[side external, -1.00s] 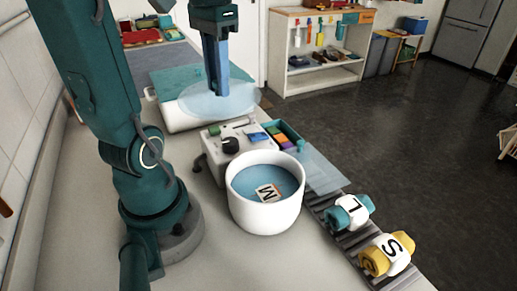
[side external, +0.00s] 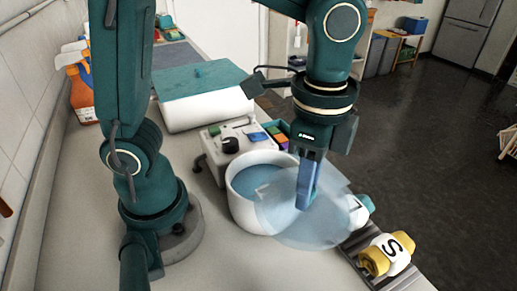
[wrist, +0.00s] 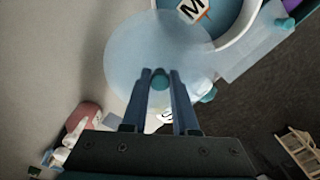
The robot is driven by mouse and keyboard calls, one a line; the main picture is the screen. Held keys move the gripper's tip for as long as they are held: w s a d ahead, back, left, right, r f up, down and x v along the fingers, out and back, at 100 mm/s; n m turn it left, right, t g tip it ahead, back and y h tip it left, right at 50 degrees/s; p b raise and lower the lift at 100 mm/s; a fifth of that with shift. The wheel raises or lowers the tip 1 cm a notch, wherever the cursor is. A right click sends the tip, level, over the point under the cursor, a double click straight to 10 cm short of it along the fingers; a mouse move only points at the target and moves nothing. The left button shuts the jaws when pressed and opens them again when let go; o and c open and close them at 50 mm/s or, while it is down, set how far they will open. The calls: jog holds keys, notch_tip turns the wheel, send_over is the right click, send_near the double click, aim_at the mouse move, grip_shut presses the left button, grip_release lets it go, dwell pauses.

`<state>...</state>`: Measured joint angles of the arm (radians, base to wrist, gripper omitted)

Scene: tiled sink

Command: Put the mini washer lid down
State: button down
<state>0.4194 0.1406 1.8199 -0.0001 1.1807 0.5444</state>
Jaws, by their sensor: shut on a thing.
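My gripper (side external: 303,203) is shut on the knob of a round, translucent pale-blue lid (side external: 285,228). In the wrist view the lid (wrist: 130,55) spreads beyond my fingertips (wrist: 160,74), with the teal knob (wrist: 159,83) between them. The white washer tub (side external: 238,208) with blue inside stands on the counter. The lid is off-centre, in front of the tub's right side in the side view, and hides part of it. In the wrist view the tub rim (wrist: 250,32) shows at upper right, with an "M" item (wrist: 193,9) inside.
A control unit (side external: 225,155) stands behind the tub, and a white box with a teal top (side external: 195,108) is further back.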

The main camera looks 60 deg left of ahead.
aim_at(295, 242)
jog(key=s+d+m, duration=0.1)
jog(key=s+d+f+m, duration=0.1)
jog(key=s+d, duration=0.1)
jog(key=s+d+m, duration=0.1)
jog(key=s+d, duration=0.1)
jog(key=shift+f, duration=0.4)
notch_tip(295, 242, down, 10)
jog(key=shift+r, duration=0.1)
jog(key=c, duration=0.7)
grip_release()
